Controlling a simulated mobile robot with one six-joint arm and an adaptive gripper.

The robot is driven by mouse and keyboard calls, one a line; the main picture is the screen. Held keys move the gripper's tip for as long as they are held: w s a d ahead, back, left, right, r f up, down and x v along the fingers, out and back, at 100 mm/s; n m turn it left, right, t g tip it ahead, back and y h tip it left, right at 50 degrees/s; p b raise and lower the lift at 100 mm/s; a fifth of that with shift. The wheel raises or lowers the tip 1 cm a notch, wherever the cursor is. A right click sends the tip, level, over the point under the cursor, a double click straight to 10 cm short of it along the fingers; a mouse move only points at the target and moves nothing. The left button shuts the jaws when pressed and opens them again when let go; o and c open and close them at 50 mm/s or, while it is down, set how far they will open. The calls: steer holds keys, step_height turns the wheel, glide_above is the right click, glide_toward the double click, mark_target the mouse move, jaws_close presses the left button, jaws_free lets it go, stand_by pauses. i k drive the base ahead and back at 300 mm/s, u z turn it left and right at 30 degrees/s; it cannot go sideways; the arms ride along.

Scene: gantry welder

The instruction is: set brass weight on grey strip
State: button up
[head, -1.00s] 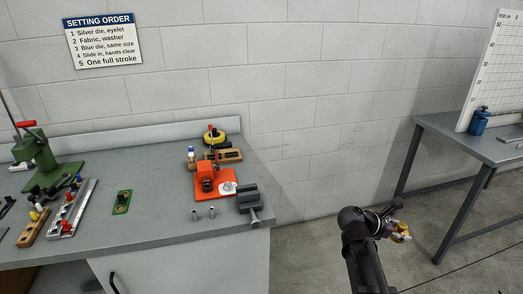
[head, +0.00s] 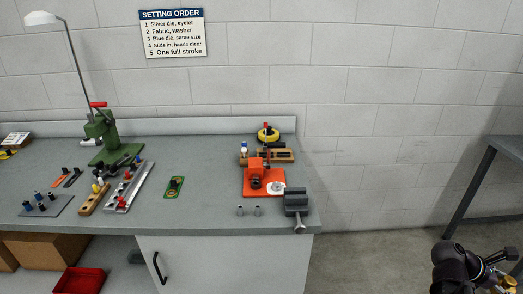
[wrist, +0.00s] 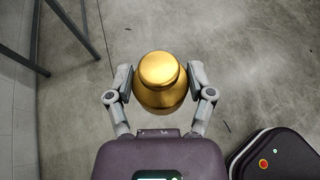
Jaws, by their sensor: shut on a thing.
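The brass weight (wrist: 160,82) is a round, golden, stepped piece between the two fingers of my gripper (wrist: 160,88) in the wrist view. My gripper is shut on it, over bare floor. In the head view the weight (head: 511,254) shows small at the right edge, with my gripper (head: 503,262) partly cut off, well to the right of the bench. A long light-grey strip (head: 128,190) lies on the bench, left of the middle, and bears several red and dark pieces. I cannot tell whether it is the task's grey strip.
The grey bench (head: 205,210) also holds a green press (head: 103,140), an orange-red fixture (head: 262,180), a vise (head: 296,203) and a green plate (head: 174,187). A second table (head: 510,147) stands at the right. Open floor (head: 365,245) lies between them.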

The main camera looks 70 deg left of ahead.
mark_target(133, 167)
steer(key=z, duration=0.15)
steer(key=k, duration=1.3)
steer(key=u, duration=2.45)
